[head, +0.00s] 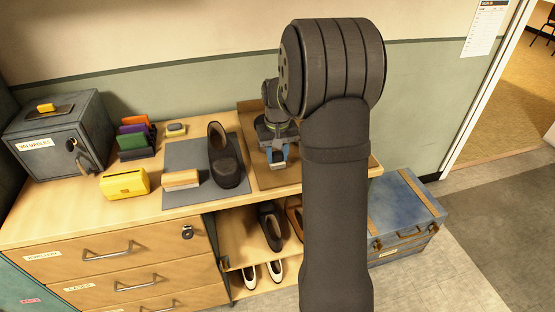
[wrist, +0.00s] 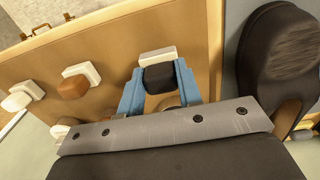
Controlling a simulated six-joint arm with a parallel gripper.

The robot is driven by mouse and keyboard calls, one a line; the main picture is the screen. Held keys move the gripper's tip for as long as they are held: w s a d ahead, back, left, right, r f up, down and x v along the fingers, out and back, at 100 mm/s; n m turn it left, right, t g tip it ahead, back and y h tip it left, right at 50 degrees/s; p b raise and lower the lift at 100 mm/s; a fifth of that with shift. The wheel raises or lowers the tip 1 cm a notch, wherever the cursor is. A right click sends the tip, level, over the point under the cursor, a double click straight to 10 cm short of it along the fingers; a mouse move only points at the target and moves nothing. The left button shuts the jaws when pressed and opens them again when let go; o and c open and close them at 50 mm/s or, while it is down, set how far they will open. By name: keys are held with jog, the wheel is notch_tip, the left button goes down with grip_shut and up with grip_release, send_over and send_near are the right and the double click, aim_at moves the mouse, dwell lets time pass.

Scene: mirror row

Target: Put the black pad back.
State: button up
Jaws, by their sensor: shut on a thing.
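My gripper (wrist: 158,88) is shut on the black pad (wrist: 158,78), which sits between its blue fingers in the wrist view. A white block (wrist: 157,55) lies right against the pad's far side; I cannot tell whether it is joined to it. Pad and fingers are over the brown board (wrist: 110,60), and I cannot tell whether the pad touches it. A brown pad (wrist: 73,87) with a white block sits to the left, with more white blocks around it. In the head view my gripper (head: 278,156) is low over the brown board (head: 268,182), and my arm hides much of it.
A dark shoe (head: 226,160) stands on a grey mat (head: 182,154) left of the board. A wooden brush (head: 181,180), a yellow box (head: 124,184), coloured holders (head: 136,142) and a grey safe (head: 50,130) are farther left. A blue trunk (head: 405,205) stands on the floor at right.

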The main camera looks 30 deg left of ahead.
aim_at(278, 154)
jog(key=shift+f, duration=1.1)
jog(key=shift+f, duration=0.15)
jog(key=o, duration=0.9)
jog(key=shift+o, duration=0.2)
notch_tip(278, 154, up, 12)
jog(key=shift+r, duration=0.2)
